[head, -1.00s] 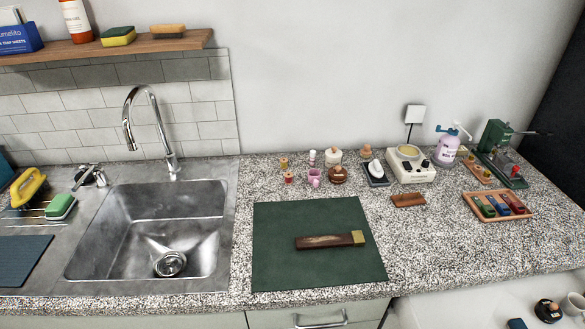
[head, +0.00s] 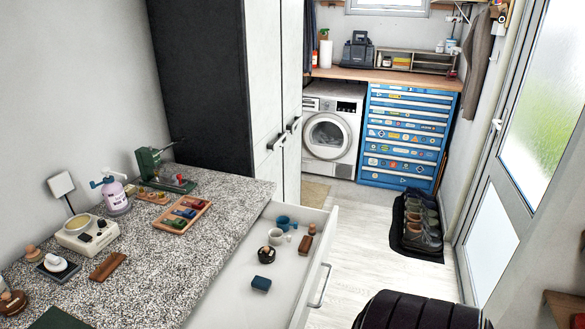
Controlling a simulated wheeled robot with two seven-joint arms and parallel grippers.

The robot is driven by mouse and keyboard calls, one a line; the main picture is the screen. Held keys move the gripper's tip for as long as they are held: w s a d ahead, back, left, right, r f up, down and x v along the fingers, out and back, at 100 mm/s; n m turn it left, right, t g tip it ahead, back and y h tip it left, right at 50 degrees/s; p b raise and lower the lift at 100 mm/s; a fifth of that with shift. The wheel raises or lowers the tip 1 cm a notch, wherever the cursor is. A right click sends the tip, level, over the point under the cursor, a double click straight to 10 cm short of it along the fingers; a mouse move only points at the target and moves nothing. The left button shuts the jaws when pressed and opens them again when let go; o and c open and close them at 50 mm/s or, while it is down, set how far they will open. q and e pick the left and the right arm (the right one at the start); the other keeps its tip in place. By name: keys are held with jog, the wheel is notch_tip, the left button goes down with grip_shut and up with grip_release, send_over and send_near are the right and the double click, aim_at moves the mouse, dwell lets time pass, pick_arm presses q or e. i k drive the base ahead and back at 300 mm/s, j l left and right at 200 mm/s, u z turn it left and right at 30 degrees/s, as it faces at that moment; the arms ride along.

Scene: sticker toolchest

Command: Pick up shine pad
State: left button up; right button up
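Nothing in view is labelled as the shine pad. A small dark blue block-like pad (head: 261,283) lies near the front left of the open drawer (head: 252,262), and it may be the shine pad, but I cannot be sure. A round black item with a wooden top (head: 266,254) sits behind it in the drawer. Neither of my grippers shows in the head view.
The drawer also holds a white cup (head: 276,237), a blue cup (head: 285,222) and a brown block (head: 306,243). The speckled counter (head: 165,275) carries a wooden tray (head: 184,216). A black ridged object (head: 420,312) fills the bottom right.

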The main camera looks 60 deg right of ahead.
aim_at(258, 283)
jog(key=k+j+z, duration=0.1)
jog(key=z, duration=1.45)
jog(key=u, duration=1)
jog(key=k+l, duration=0.15)
jog(key=l, duration=0.15)
jog(key=k+l+u, duration=0.1)
jog(key=l, duration=0.2)
jog(key=k+l, duration=0.2)
jog(key=l+u, duration=0.05)
jog(key=l, duration=0.05)
